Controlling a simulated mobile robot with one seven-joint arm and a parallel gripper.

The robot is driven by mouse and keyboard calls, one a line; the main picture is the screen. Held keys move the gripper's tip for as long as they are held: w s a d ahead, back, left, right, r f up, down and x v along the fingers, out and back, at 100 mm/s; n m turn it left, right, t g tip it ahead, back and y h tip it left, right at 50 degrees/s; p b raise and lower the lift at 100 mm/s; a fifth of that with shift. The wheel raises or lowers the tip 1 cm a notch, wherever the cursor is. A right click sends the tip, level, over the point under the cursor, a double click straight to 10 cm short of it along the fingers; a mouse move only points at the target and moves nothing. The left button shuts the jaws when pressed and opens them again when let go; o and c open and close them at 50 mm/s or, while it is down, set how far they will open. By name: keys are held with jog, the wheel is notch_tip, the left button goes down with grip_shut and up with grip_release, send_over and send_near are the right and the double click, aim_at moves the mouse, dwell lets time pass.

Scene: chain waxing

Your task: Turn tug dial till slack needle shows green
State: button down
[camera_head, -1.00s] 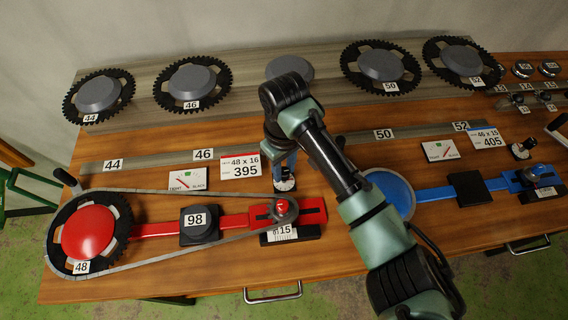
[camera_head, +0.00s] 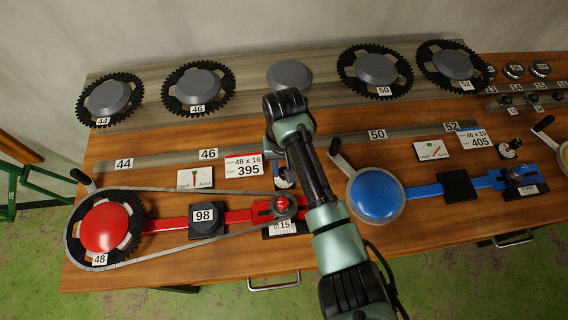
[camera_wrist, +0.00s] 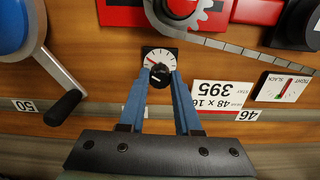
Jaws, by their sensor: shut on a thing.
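The tug dial is a black knob (camera_wrist: 159,75) on a small white scale plate (camera_wrist: 161,56) with a red mark. In the wrist view the two blue fingers of my gripper (camera_wrist: 160,84) are shut on the knob from either side. In the head view my arm partly hides the dial plate (camera_head: 284,183). The slack gauge (camera_head: 195,179) is a white card left of the dial, with a green mark near its middle. It shows upside down in the wrist view (camera_wrist: 283,88), with green and red lines. The exact needle position is too small to tell.
A chain (camera_head: 165,252) runs around the red-hubbed sprocket (camera_head: 105,228) and a small red-capped cog (camera_head: 283,204). A black 98 block (camera_head: 207,219) sits between. A blue disc (camera_head: 377,196) with a crank handle (camera_head: 335,147) stands right of my arm. The 395 card (camera_head: 244,167) lies beside the dial.

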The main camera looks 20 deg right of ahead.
jog(key=shift+w, duration=0.1)
dwell(0.3)
jog(key=c, duration=0.6)
grip_release()
notch_tip(320, 180, up, 13)
jog(key=p, duration=0.1)
jog(key=shift+p, duration=0.35)
